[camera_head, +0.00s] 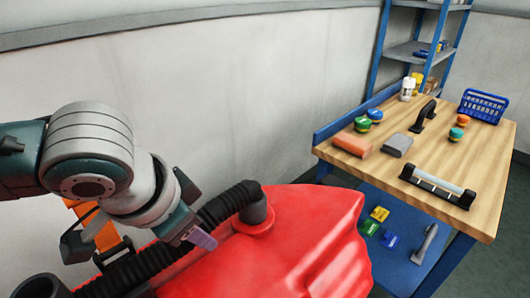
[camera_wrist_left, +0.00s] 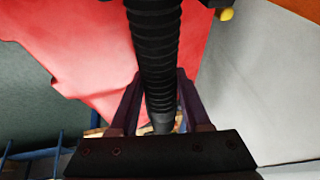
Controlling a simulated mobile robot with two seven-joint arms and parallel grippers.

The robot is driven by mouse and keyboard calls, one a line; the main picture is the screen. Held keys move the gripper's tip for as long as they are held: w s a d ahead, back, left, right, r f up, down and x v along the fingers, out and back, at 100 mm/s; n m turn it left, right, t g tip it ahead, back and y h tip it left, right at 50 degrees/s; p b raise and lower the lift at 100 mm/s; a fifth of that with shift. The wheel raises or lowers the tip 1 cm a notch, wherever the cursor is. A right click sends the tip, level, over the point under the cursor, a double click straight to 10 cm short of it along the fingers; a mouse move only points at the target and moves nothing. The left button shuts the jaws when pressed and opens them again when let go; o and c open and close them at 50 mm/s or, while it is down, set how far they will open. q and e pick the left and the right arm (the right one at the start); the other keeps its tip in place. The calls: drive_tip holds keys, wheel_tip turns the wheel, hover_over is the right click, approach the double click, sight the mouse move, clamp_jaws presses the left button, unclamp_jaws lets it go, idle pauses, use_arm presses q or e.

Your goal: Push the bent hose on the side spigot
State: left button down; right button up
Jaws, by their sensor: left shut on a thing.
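A black corrugated hose (camera_head: 138,268) runs from the lower left up to the dark side spigot (camera_head: 258,211), which stands on the red tank (camera_head: 310,235) in a raised red collar. The hose's far end meets or overlaps the spigot's top; I cannot tell whether it is seated on it. My left gripper (camera_head: 199,214) is shut on the hose, a short way back from that end. In the left wrist view the hose (camera_wrist_left: 155,60) passes between the fingers of my left gripper (camera_wrist_left: 161,106), with its smooth end cuff beyond. My right gripper is not in view.
A dark round opening (camera_head: 40,287) is at the lower left, near an orange part (camera_head: 104,232). A pale wall (camera_head: 220,90) stands behind the tank. A wooden workbench (camera_head: 490,160) with tools, a blue basket (camera_head: 482,106) and several small items stands at the right.

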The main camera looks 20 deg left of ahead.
use_arm(q)
drive_tip(key=shift+r, duration=0.1)
idle(0.3)
unclamp_jaws()
idle(0.5)
drive_tip(key=shift+p, duration=0.3)
drive_tip(key=shift+p+v, duration=2.25)
drive_tip(key=shift+p, duration=0.65)
wheel_tip(320, 180, up, 5)
drive_tip(key=p, duration=0.6)
